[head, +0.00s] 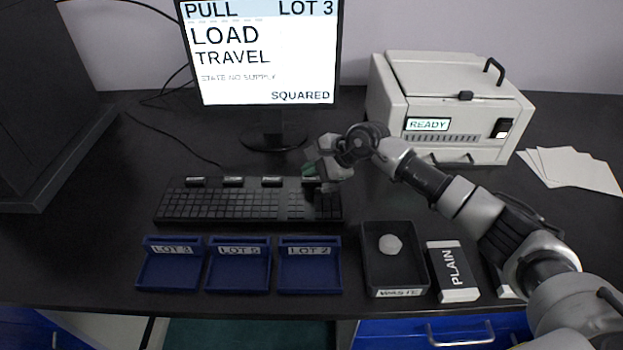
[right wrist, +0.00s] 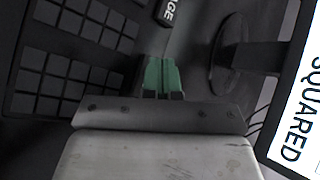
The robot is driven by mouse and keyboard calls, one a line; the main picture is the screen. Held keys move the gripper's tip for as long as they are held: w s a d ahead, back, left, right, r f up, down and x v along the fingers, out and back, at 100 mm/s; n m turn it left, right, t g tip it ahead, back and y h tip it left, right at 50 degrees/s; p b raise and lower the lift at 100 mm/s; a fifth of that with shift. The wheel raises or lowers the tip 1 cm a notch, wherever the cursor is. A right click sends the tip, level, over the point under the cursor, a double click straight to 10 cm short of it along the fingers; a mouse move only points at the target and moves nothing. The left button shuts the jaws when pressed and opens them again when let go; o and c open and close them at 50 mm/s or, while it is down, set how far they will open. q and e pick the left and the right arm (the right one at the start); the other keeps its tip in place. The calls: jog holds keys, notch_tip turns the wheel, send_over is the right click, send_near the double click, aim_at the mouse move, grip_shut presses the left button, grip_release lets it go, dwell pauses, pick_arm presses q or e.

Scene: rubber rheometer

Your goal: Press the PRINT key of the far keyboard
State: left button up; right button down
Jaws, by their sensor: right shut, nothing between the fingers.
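A black keyboard (head: 230,208) lies on the bench in front of the monitor. Several raised, labelled keys stand along its back edge, one of them a key near the middle (head: 271,181); their labels are too small to read in the head view. In the right wrist view one key's label ends in "GE" (right wrist: 168,12). I cannot tell which key is PRINT; the rightmost raised key is mostly hidden by my right gripper (head: 309,169). This gripper is shut and empty above the keyboard's back right corner. Its green fingertips (right wrist: 161,76) are together. Contact with a key cannot be seen. My left gripper is out of view.
The monitor (head: 262,60) stands behind the keyboard. A white instrument (head: 450,105) reading READY stands at the back right. Blue lot trays (head: 310,282), a black waste tray (head: 370,262) and a PLAIN box (head: 452,270) line the front. White sheets (head: 570,170) lie at right.

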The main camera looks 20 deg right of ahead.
aim_at(312, 181)
jog(key=shift+f+b, duration=0.45)
jog(key=shift+b, duration=0.05)
dwell(0.5)
jog(key=shift+r, duration=0.1)
dwell(0.3)
jog(key=shift+r+p, duration=0.3)
jog(key=shift+r, duration=0.45)
jog(key=shift+r+p, duration=1.2)
jog(key=shift+r, duration=1.3)
